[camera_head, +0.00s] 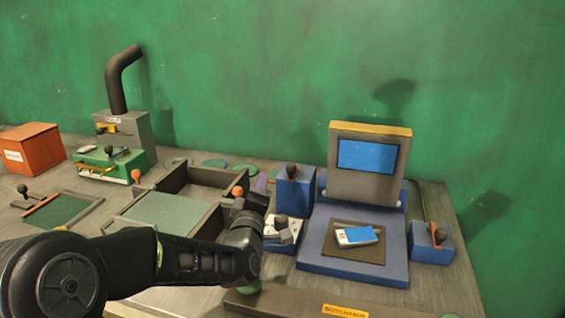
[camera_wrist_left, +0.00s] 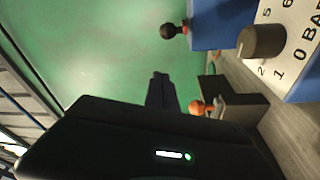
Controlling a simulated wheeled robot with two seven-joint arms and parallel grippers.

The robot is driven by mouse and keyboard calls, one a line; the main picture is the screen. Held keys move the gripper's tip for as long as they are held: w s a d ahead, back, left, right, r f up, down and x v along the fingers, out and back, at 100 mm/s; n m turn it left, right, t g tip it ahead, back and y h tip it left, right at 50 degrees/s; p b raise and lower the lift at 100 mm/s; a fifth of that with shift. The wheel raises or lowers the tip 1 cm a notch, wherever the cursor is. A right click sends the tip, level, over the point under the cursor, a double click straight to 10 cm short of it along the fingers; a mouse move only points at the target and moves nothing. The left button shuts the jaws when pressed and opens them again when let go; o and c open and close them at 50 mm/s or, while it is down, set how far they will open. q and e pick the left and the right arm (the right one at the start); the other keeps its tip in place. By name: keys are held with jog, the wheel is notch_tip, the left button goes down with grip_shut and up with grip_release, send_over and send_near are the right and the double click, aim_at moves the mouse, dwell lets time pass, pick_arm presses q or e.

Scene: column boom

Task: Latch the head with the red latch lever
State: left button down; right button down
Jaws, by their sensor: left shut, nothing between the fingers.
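A grey head (camera_head: 367,187) with a yellow top edge and a blue window stands raised at the back of a blue base (camera_head: 352,262). To its right is a small blue box (camera_head: 431,254) with a dark knob and a thin orange-red strip, which looks like the red latch lever (camera_head: 434,234). My left gripper (camera_head: 256,201) is shut and empty, left of the base near an orange knob (camera_head: 238,191). Its dark fingers also show in the left wrist view (camera_wrist_left: 161,92), with the orange knob (camera_wrist_left: 197,107) beside them. My right gripper is out of view.
A blue block with a dark knob (camera_head: 292,172) and a numbered dial box (camera_wrist_left: 262,43) stand between my left gripper and the base. A phone-like device (camera_head: 356,236) lies on the base's dark pad. An open-topped tray (camera_head: 160,217) is at left.

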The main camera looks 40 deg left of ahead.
aim_at(294, 168)
pick_arm(q)
jog(key=shift+s+d+r, duration=0.1)
jog(key=shift+s, duration=0.1)
jog(key=w+a+p, duration=0.1)
jog(key=w+p, duration=0.1)
jog(key=w, duration=0.7)
jog(key=shift+w+p, duration=0.25)
jog(key=shift+p, duration=0.15)
jog(key=shift+f, duration=0.2)
jog(key=shift+w+d, duration=0.1)
